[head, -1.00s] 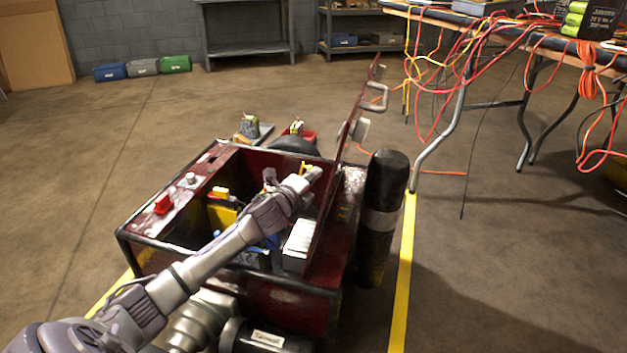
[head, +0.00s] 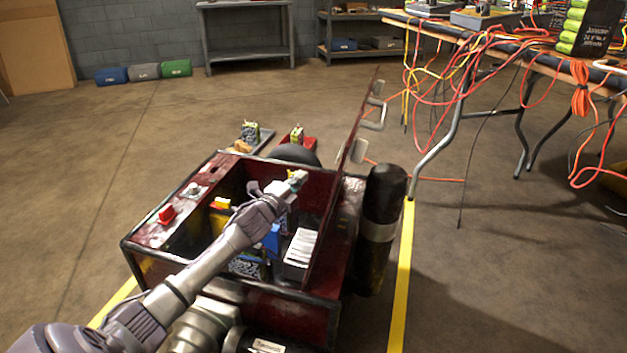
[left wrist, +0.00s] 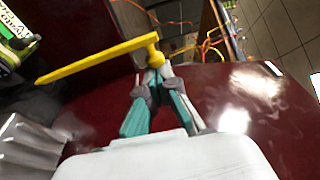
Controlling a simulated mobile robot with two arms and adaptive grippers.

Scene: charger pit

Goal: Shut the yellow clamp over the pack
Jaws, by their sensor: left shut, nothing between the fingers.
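The yellow clamp (left wrist: 100,60) is a long yellow bar with a thicker end, seen in the left wrist view. In the head view I cannot make it out clearly near my arm. My left gripper (left wrist: 155,68) is shut and empty, its fingertips close below the bar's thick end; I cannot tell whether they touch. In the head view the left gripper (head: 298,178) is over the open pit of the dark red cart (head: 318,312). A pack with a green and white label (left wrist: 14,32) shows partly at the left of the wrist view. My right gripper is not in view.
The cart's raised lid (head: 343,160) stands at the pit's right side. A red switch (head: 167,214) is on the left deck. A black cylinder (head: 382,205) stands at the right. A table with hanging cables (head: 480,60) is at the upper right.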

